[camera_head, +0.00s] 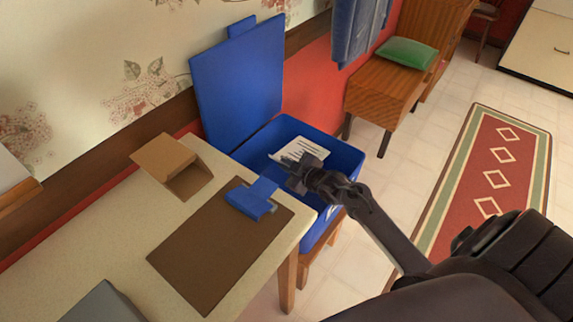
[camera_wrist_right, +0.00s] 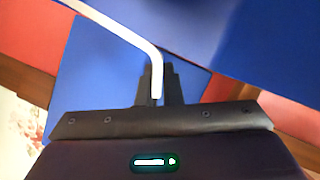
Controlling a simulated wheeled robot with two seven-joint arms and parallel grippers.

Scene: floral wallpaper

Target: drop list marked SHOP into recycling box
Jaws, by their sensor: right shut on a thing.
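A white sheet with dark lines of writing, the list (camera_head: 300,150), shows over the opening of the blue recycling box (camera_head: 345,158). Its heading is too small to read. My right gripper (camera_head: 303,172) is shut on the near edge of the list, above the box. In the right wrist view the list (camera_wrist_right: 125,35) shows edge-on as a bent white strip, pinched between the dark fingertips (camera_wrist_right: 158,90). The box's blue lid (camera_head: 238,80) stands open against the wall. My left gripper is not in view.
A pale table (camera_head: 110,225) left of the box bears a brown mat (camera_head: 210,250), a blue object (camera_head: 250,200) and a cardboard holder (camera_head: 170,160). A wooden bench with a green cushion (camera_head: 408,53) stands behind. A red rug (camera_head: 485,175) lies at right.

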